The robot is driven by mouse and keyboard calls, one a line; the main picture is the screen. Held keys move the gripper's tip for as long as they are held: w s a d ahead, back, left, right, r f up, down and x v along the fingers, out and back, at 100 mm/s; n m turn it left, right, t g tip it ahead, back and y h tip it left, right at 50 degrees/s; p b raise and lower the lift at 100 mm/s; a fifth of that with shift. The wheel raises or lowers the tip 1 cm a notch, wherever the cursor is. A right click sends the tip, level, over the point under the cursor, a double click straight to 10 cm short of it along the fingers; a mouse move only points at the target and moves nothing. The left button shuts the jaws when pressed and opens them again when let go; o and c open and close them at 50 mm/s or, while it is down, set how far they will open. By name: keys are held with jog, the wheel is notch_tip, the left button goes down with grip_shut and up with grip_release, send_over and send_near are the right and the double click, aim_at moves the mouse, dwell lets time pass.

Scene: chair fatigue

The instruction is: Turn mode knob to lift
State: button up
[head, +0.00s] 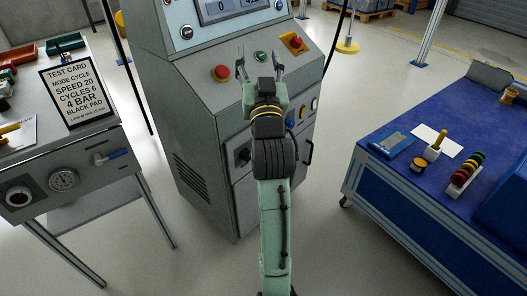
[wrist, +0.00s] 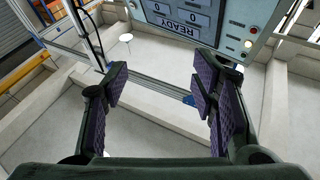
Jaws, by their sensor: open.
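The grey control cabinet (head: 208,129) stands in the middle of the head view. A dark rotary knob (head: 244,157) shows on its lower front, left of my arm. I cannot read a label, so I cannot tell whether it is the mode knob. My arm hides part of the front panel. My gripper (head: 259,70) is open and empty, raised in front of the sloped button panel. In the wrist view my gripper (wrist: 160,92) has its purple-padded fingers wide apart. Beyond them, the display (wrist: 182,20) appears upside down and reads READY. No knob lies between the fingers.
The sloped panel has a red button (head: 221,73), a green button (head: 260,57) and a red stop on yellow (head: 295,41). A grey bench with a test card (head: 79,92) reading "MODE CYCLE" stands left. A blue workbench (head: 390,179) stands right.

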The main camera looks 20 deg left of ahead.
jog(key=w+d+f+m+g+h, duration=0.25)
jog(key=w+d+f, duration=0.25)
jog(key=d+f, duration=0.25)
jog(key=m+g+y+p, duration=0.1)
jog(key=m+g+y, duration=0.9)
jog(key=m, duration=1.3)
send_near(249, 158)
jog(key=shift+n, duration=0.25)
jog(key=p+x, duration=0.1)
jog(key=x, duration=0.7)
jog(key=shift+w+a, duration=0.2)
jog(key=shift+a, duration=0.1)
jog(key=shift+c, duration=0.3)
jog(key=c, duration=1.1)
